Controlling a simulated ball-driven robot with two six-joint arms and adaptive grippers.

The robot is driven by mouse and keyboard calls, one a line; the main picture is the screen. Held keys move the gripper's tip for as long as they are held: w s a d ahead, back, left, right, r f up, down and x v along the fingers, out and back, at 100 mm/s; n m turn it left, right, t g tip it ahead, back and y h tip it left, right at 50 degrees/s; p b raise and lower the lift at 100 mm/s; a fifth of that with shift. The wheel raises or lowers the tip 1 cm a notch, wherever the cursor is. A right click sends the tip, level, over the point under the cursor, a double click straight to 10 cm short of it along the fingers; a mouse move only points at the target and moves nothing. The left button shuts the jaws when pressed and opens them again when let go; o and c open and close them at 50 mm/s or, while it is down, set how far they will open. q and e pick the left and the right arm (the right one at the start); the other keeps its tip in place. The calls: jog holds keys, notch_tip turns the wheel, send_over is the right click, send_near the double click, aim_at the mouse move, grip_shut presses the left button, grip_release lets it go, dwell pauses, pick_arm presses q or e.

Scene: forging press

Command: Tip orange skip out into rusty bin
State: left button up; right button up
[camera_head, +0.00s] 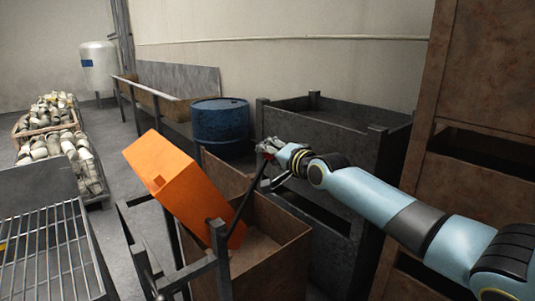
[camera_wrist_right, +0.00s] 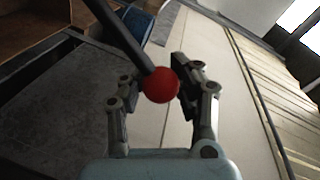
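The orange skip (camera_head: 177,184) is steeply tilted, its lower end over the rusty bin (camera_head: 272,267). A dark lever (camera_head: 246,200) rises beside the skip to my right gripper (camera_head: 270,153). In the right wrist view the lever (camera_wrist_right: 120,35) ends in a red ball knob (camera_wrist_right: 161,85), which lies between the fingers of my right gripper (camera_wrist_right: 155,75). The knob is close to the right-hand finger, with a gap on the other side, so the fingers look open around it. The skip's inside and any contents are hidden. My left gripper is out of view.
A dark metal crate (camera_head: 333,112) stands behind the rusty bin, with a blue drum (camera_head: 220,121) to its left. Tall rusty containers (camera_head: 478,75) rise at the right. A metal grate (camera_head: 45,255) is at the lower left, and bare floor (camera_head: 122,165) lies beyond it.

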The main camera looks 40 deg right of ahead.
jog(key=o, duration=0.6)
jog(key=shift+s+d+f, duration=0.25)
jog(key=shift+s+f, duration=0.05)
jog(key=shift+s, duration=0.15)
jog(key=shift+w, duration=0.1)
jog(key=shift+a+r, duration=0.1)
jog(key=s, duration=0.4)
jog(key=s+r, duration=0.1)
jog(key=s, duration=0.3)
jog(key=s+r, duration=0.1)
jog(key=s, duration=0.2)
jog(key=shift+s+a, duration=0.15)
jog(key=shift+s, duration=0.25)
